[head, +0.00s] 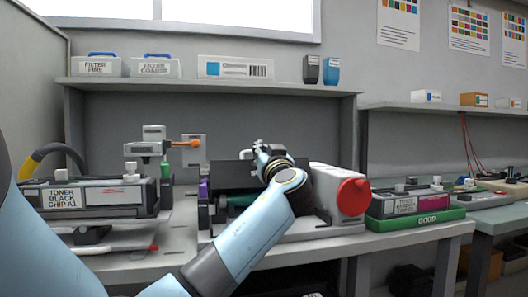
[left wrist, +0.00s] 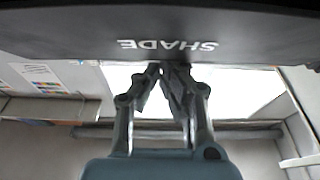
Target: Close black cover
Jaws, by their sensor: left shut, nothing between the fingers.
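The black cover (head: 233,174) is a dark panel on the bench device in the middle of the head view, partly hidden behind my left arm. In the left wrist view a black panel (left wrist: 60,40) with the upside-down word SHADE fills the top. My left gripper (left wrist: 162,68) is shut and empty, its fingertips at the panel's edge; I cannot tell whether they touch. In the head view my left gripper (head: 260,147) is over the device, its fingers hard to make out. A green roller (head: 240,200) shows below the panel. My right gripper is not in view.
A white housing with a red knob (head: 353,197) stands right of my left arm. A toner cartridge (head: 62,198) sits on the left and another on a green GOOD tray (head: 425,219) on the right. A shelf (head: 200,89) with boxes runs behind.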

